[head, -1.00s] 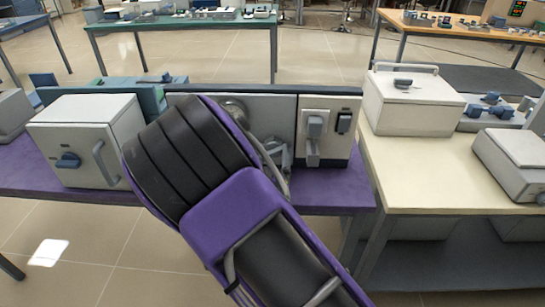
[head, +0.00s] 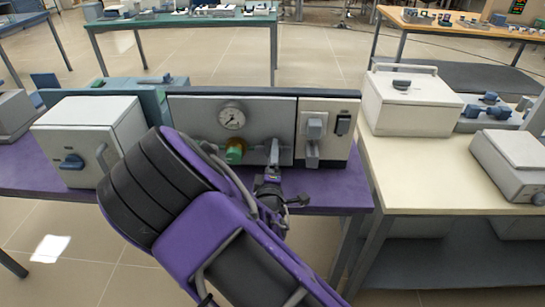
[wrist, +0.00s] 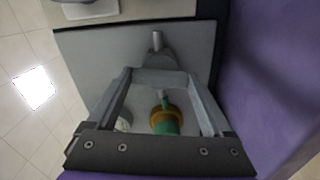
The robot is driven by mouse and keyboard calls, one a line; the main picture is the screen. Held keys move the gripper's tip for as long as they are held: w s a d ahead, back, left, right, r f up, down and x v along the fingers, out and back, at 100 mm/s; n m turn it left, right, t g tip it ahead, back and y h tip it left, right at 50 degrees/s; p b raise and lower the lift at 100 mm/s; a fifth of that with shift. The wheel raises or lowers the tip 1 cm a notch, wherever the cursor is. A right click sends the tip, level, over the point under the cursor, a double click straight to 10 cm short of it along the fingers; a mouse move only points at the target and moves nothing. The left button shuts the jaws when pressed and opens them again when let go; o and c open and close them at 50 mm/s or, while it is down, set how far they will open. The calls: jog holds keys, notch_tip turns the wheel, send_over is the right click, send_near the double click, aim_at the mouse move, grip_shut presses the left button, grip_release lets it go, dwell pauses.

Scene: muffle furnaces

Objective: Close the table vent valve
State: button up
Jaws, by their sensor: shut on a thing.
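The grey panel (head: 200,115) stands on the purple table and carries a round gauge (head: 231,117), a green valve with a brass collar (head: 235,151) and a grey valve (head: 273,152) to its right. The label of the vent valve cannot be read. My gripper (head: 271,182) is in front of the grey valve. In the wrist view its fingers (wrist: 160,78) meet at the grey valve (wrist: 157,58) and are shut on its grey handle, which is partly hidden. The green valve (wrist: 165,121) shows between the fingers, apart from them.
A white furnace box (head: 85,140) with a blue knob stands left of the panel. A switch block (head: 316,125) is close on the right. The cream table (head: 430,165) holds a white box (head: 410,100) and another device. Bare purple tabletop (head: 335,190) lies at the right front.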

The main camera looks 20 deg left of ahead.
jog(key=shift+n, duration=0.8)
jog(key=o, duration=1.1)
jog(key=shift+o, duration=0.2)
jog(key=shift+s, duration=0.1)
jog(key=p+v, duration=0.1)
jog(key=v, duration=1.6)
jog(key=shift+s, duration=0.2)
